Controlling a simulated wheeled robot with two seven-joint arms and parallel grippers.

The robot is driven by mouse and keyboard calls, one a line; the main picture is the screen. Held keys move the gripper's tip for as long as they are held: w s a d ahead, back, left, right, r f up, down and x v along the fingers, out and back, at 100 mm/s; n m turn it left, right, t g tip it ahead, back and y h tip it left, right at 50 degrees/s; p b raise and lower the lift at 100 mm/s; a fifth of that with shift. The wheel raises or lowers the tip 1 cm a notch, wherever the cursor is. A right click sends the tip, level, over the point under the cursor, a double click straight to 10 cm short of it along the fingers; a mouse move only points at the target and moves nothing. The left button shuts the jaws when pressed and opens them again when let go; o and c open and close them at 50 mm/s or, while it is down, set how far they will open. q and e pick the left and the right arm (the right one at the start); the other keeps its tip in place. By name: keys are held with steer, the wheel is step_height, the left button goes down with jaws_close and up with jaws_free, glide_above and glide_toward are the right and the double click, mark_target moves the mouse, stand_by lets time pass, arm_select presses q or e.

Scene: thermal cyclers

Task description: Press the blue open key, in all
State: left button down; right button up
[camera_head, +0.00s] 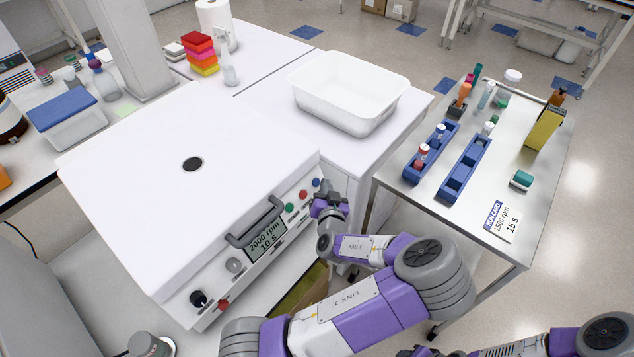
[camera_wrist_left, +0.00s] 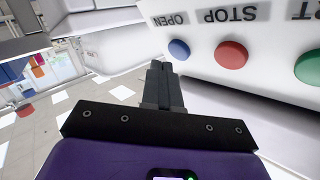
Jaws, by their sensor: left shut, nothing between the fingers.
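The white centrifuge (camera_head: 130,160) has its lid down. Its front panel has a blue open key (camera_head: 316,183), which also shows in the left wrist view (camera_wrist_left: 179,49) beside its upside-down OPEN label. A red stop key (camera_wrist_left: 231,55) and a green start key (camera_wrist_left: 308,66) are in the same row. My left gripper (camera_head: 328,200) is shut and empty, close in front of the blue key. In the left wrist view its fingertips (camera_wrist_left: 157,68) appear just left of and below the blue key; I cannot tell whether they touch the panel. My right gripper is out of view.
The panel also has a handle (camera_head: 254,224), a display (camera_head: 268,240) reading 2000 rpm, 10 s, and knobs. A steel cart (camera_head: 460,225) at right holds blue racks (camera_head: 463,168) and a card (camera_head: 503,221) reading 1500 rpm, 15 s. A white tub (camera_head: 345,92) stands behind.

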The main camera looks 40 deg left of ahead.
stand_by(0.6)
arm_select(q)
steer(key=shift+a+f, duration=0.2)
steer(key=shift+a, duration=0.2)
steer(key=shift+a+f+b, duration=0.15)
steer(key=shift+a+b, duration=0.2)
stand_by(0.6)
steer(key=shift+d, duration=0.15)
steer(key=shift+d+r+p, duration=0.3)
steer(key=shift+d+r, duration=0.05)
steer(key=shift+d, duration=0.25)
steer(key=d, duration=0.1)
steer(key=d+r+p, duration=0.1)
steer(key=d, duration=0.1)
steer(key=d+r+p, duration=0.1)
steer(key=shift+s+d, duration=0.2)
steer(key=shift+d, duration=0.05)
stand_by(0.9)
